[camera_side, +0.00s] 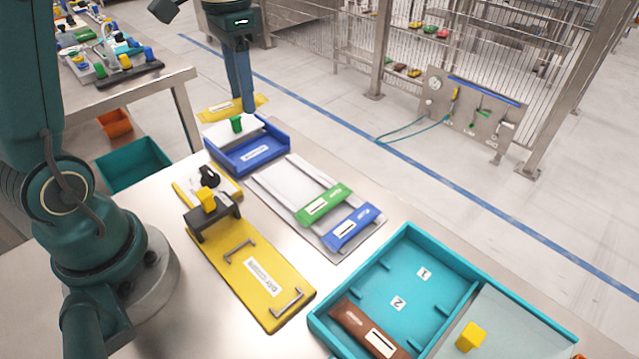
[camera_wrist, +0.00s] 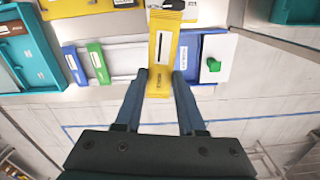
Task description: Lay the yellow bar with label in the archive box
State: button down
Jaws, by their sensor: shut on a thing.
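My gripper (camera_side: 246,107) is shut on the yellow bar (camera_side: 222,107) and holds it up behind the blue box. In the wrist view, the yellow bar (camera_wrist: 162,55) points away between my fingertips (camera_wrist: 160,80), with a pale label on its upper face. A teal box (camera_side: 459,246) stands at the front right, with spots marked 1 and 2 on its floor. A brown bar (camera_side: 362,326) with a white label lies in its near end. I cannot read which box is the archive box.
A pale lid with a green knob (camera_side: 237,124) covers part of the blue box. A grey lid with a yellow knob (camera_side: 471,336) covers the teal box's right part. Green (camera_side: 324,204) and blue (camera_side: 351,227) bars lie on a rack. A yellow board (camera_side: 251,272) with handles lies nearer.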

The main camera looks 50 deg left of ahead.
jog(key=s+d+r+n, duration=0.1)
jog(key=s+d+r, duration=0.1)
jog(key=d, duration=0.3)
jog(key=s+a+f, duration=0.1)
jog(key=a+f, duration=0.2)
jog(key=a, duration=1.5)
jog(key=shift+n, duration=0.4)
jog(key=w+d+f, duration=0.3)
jog(key=w, duration=0.1)
jog(key=w+d+f, duration=0.4)
jog(key=shift+d, duration=0.2)
jog(key=shift+w+d+f, duration=0.1)
jog(key=shift+f, duration=2.05)
jog(key=shift+f, duration=0.35)
jog(key=shift+f, duration=0.25)
